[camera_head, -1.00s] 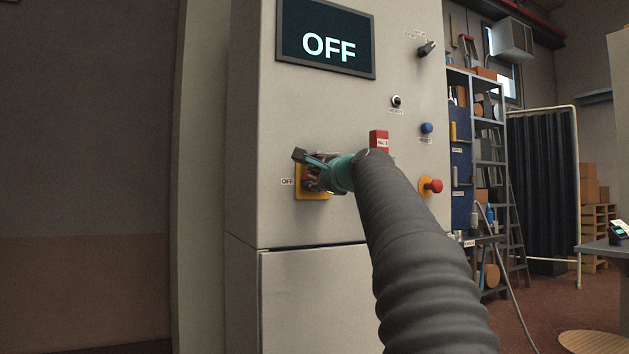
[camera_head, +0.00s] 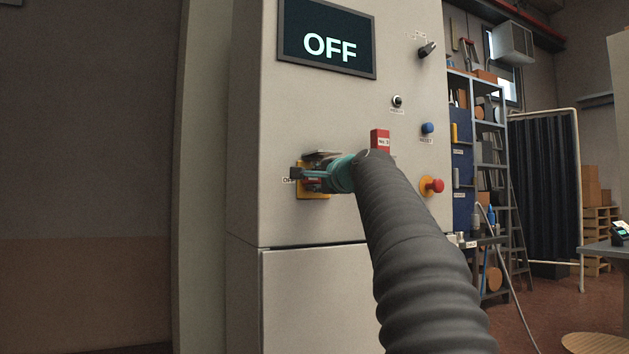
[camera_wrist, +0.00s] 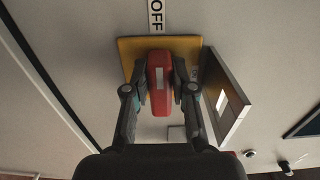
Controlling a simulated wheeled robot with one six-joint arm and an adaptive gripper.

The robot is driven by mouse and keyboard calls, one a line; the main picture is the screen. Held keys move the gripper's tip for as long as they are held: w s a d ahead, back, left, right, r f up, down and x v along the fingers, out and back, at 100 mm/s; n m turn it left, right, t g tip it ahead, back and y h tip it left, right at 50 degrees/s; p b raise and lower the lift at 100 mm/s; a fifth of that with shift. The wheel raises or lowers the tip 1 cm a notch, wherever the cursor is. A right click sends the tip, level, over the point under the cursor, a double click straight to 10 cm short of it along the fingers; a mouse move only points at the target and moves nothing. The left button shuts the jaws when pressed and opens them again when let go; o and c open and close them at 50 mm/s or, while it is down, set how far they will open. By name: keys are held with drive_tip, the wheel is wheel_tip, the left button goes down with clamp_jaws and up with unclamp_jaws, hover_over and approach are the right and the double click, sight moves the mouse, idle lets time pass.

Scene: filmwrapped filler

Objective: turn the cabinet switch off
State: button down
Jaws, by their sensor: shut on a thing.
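The cabinet switch has a red handle (camera_wrist: 159,82) on a yellow plate (camera_wrist: 130,47). In the wrist view the handle lies lengthwise toward the OFF label (camera_wrist: 156,16). My gripper (camera_wrist: 160,88) is shut on the red handle, with one finger on each side. In the head view my gripper (camera_head: 312,175) covers most of the switch; only parts of the yellow plate (camera_head: 313,196) show. The cabinet screen (camera_head: 328,42) reads OFF.
A grey hinged-looking flap (camera_wrist: 226,97) stands out close beside the right finger. A red tag block (camera_head: 380,138), a blue button (camera_head: 428,128) and a red mushroom button (camera_head: 433,186) are on the cabinet (camera_head: 310,220). Shelves (camera_head: 487,150) stand behind at right.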

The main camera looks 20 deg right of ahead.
drive_tip(key=c, duration=1)
unclamp_jaws()
drive_tip(key=shift+o, duration=0.2)
drive_tip(key=s, duration=1.2)
drive_tip(key=shift+d, duration=0.15)
